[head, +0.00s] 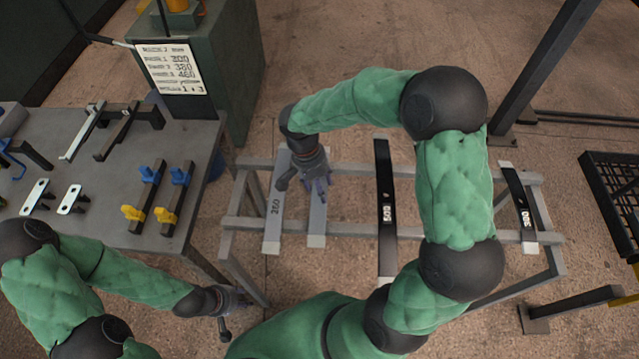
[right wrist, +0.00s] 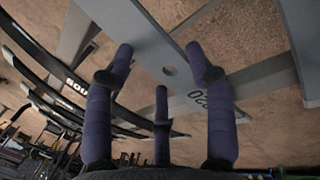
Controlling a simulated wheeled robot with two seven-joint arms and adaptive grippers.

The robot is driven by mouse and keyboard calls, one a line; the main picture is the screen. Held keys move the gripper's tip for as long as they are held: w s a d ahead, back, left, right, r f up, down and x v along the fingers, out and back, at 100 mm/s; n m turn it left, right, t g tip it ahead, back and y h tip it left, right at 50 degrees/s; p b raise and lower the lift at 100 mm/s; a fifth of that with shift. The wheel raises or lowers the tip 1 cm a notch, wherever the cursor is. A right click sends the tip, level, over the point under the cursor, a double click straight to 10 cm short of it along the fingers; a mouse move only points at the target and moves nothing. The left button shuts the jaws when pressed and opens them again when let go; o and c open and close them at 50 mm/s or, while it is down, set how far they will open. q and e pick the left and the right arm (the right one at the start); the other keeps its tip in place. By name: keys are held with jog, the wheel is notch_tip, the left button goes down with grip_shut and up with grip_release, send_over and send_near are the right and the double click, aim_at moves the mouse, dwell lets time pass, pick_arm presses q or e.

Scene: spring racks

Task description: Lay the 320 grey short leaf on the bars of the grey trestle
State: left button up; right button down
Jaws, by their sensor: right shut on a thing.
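The grey trestle (head: 350,230) stands at the middle, with two long bars running left to right. My right gripper (head: 318,190) is over its left half, shut on a grey leaf (head: 317,225). The leaf's near end shows over the front bar; the hand covers its middle. Whether it rests on both bars is unclear. In the right wrist view the leaf (right wrist: 150,45) has a hole and an upside-down number that looks like 320, between the fingers (right wrist: 162,75). My left gripper (head: 236,306) is low beside the table's near corner; its fingers are too small to judge.
A grey leaf marked 260 (head: 273,210) lies across the bars just left. A dark leaf marked 500 (head: 384,190) and another dark leaf (head: 518,205) lie to the right. A table (head: 105,160) with clamps and parts stands at left; a black rack (head: 615,190) at right.

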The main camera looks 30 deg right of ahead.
jog(key=shift+f, duration=0.35)
jog(key=shift+c, duration=1.7)
grip_release()
jog(key=v, duration=1.2)
